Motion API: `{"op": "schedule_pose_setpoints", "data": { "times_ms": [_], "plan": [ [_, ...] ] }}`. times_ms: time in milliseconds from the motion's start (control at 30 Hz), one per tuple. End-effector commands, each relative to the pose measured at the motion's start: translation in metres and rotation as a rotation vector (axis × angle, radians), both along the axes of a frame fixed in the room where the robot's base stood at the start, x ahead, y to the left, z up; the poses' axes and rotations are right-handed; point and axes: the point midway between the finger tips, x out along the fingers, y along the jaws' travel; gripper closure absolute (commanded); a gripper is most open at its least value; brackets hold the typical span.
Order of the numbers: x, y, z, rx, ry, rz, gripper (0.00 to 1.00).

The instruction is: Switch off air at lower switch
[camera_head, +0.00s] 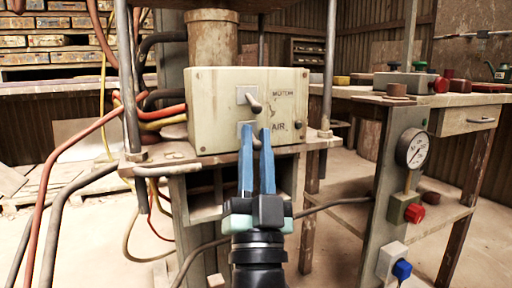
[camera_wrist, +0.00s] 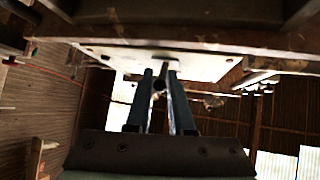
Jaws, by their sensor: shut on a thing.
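The cream control box (camera_head: 212,120) has an upper toggle switch (camera_head: 253,102) beside a label that seems to read "MOTOR". Its lever slants down to the right. The lower switch (camera_head: 256,143) sits beneath it beside the "AIR" label, largely hidden by my blue fingers. My gripper (camera_head: 256,131) reaches up from below, with a finger on each side of the lower lever, and is shut on it. In the wrist view my gripper (camera_wrist: 160,73) has the round end of the lower switch lever (camera_wrist: 158,85) between its fingers.
A small dark knob (camera_head: 298,125) is at the box's right edge. Upright rods (camera_head: 328,65) flank the box. Hoses (camera_head: 60,160) hang at the left. A post at the right carries a gauge (camera_head: 413,148), a red knob (camera_head: 414,213) and a blue knob (camera_head: 402,269).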

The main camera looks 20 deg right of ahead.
Motion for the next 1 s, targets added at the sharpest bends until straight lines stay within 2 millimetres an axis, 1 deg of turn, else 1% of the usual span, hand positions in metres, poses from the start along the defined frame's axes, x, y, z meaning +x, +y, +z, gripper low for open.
{"op": "schedule_pose_setpoints", "data": {
  "times_ms": [67,100,133,400,533,1000],
  "plan": [
    [0.000,-0.001,-0.001,0.000,0.002,-0.003,1.00],
    [0.000,-0.001,-0.001,0.000,0.002,-0.003,0.74],
    [0.000,-0.001,-0.001,0.000,0.002,-0.003,0.68],
    [0.000,0.000,0.000,0.000,0.001,-0.001,0.68],
    [-0.003,0.000,-0.005,0.000,0.003,-0.002,0.68],
    [-0.042,0.014,-0.051,0.000,0.003,-0.004,0.68]
  ]
}}
